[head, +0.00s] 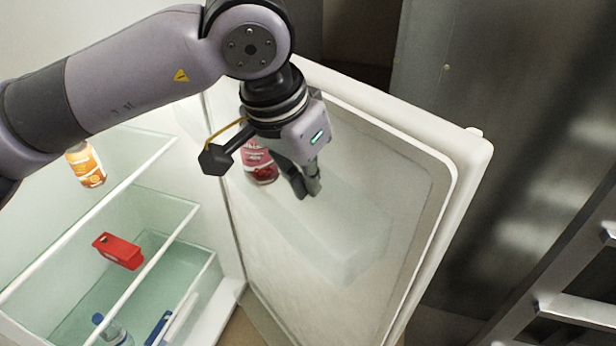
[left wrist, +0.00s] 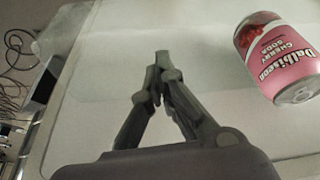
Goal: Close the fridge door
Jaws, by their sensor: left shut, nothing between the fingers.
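The fridge door (head: 400,130) stands wide open on the right of the fridge interior (head: 150,215) in the head view, its inner side facing me. The door's inner panel also shows in the left wrist view (left wrist: 85,110). My left gripper (head: 308,190) is in front of the door's inner side, above its clear shelf bin. It is shut and empty; its fingertips meet in the left wrist view (left wrist: 162,58). I cannot tell whether it touches the door. A pink cherry soda can (head: 260,165) stands on the door shelf beside the gripper, partly hidden by it. My right gripper is not seen.
Inside the fridge are an orange-labelled jar (head: 86,165), a red box (head: 118,250), and a bottle (head: 112,330) low down. A dark metal panel (head: 530,110) and a metal rack (head: 575,300) stand right of the door. Cables (left wrist: 20,75) show left in the wrist view.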

